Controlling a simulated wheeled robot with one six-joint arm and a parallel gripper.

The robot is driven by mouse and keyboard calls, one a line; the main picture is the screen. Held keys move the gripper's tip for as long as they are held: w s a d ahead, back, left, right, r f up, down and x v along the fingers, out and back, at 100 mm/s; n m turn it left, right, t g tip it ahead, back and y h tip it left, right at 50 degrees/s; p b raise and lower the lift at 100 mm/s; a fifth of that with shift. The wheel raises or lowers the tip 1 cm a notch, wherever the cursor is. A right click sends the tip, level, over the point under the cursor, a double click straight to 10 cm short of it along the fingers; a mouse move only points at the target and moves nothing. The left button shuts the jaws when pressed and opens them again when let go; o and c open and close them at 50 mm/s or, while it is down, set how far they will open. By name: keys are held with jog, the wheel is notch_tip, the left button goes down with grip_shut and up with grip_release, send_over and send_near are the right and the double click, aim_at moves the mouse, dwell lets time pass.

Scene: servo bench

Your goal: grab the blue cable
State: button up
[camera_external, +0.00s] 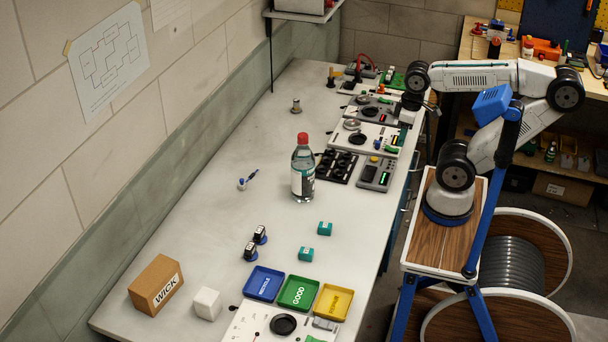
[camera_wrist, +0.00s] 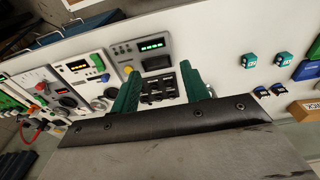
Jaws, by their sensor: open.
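I cannot make out a blue cable for certain in either view. My gripper (camera_external: 409,106) is over the bench's right edge, near the row of instrument panels. In the wrist view its two green fingers (camera_wrist: 161,80) are spread apart with nothing between them. They point toward the black knob block and the grey meter.
A bottle with a red cap (camera_external: 303,168) stands mid-bench. Blue (camera_external: 250,294), green (camera_external: 284,303) and yellow (camera_external: 322,314) trays and a cardboard box (camera_external: 156,284) are at the near end. Instrument panels (camera_external: 366,136) line the right edge. The bench's left-middle is mostly clear.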

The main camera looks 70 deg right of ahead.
jog(key=shift+c, duration=0.9)
